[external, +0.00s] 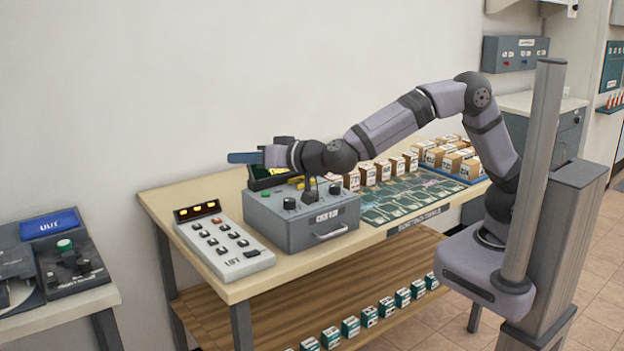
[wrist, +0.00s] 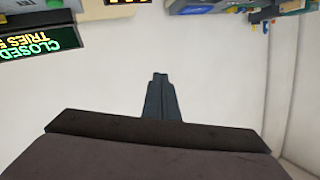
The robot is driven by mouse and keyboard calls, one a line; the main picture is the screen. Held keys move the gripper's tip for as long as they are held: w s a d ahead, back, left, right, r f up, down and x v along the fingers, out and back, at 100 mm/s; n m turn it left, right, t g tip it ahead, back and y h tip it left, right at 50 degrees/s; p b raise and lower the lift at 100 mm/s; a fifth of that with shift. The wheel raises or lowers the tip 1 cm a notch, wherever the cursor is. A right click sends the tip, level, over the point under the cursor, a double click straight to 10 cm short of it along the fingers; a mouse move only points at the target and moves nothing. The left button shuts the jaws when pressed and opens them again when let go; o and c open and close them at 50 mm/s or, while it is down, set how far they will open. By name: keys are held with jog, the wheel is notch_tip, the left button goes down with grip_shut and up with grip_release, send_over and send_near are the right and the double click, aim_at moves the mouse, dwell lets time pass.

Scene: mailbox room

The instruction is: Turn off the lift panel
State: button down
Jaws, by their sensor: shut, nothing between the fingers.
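No label that I can read clearly says lift panel. A white panel (external: 224,247) with rows of dark buttons, one red button and a lit amber display lies at the bench's left end. Beside it stands a grey control box (external: 305,220) with black knobs, a lever, a green button and a front handle. My gripper (external: 238,157) is shut and empty, pointing left above and behind the grey box, apart from both. In the wrist view its shut fingers (wrist: 160,80) show against the pale wall. A dark screen (wrist: 38,42) there reads "CLOSED" and "TRIES".
The bench (external: 190,190) also carries green circuit boards (external: 405,197) and several small cartons (external: 455,155). Another table at the left holds a dark device (external: 75,268) and a blue sign (external: 50,224). A wall box (external: 515,54) hangs at the back right. Space above the white panel is clear.

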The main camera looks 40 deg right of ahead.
jog(key=s+f+m+h+b, duration=0.2)
jog(key=s+f+h, duration=0.3)
jog(key=s+f, duration=0.9)
jog(key=shift+s+a+h+b, duration=0.35)
jog(key=shift+s+b, duration=0.1)
jog(key=shift+s, duration=0.75)
jog(key=shift+w, duration=0.2)
jog(key=p, duration=0.2)
send_over(255, 262)
jog(key=shift+w+d+f, duration=0.1)
jog(key=shift+d+f, duration=0.1)
jog(key=shift+f, duration=0.4)
jog(key=shift+w+d+f, duration=0.1)
jog(key=shift+d+f, duration=0.1)
jog(key=shift+f, duration=0.35)
notch_tip(255, 262, down, 2)
jog(key=shift+s+a+f, duration=0.1)
jog(key=shift+a+f, duration=0.2)
jog(key=shift+f, duration=0.75)
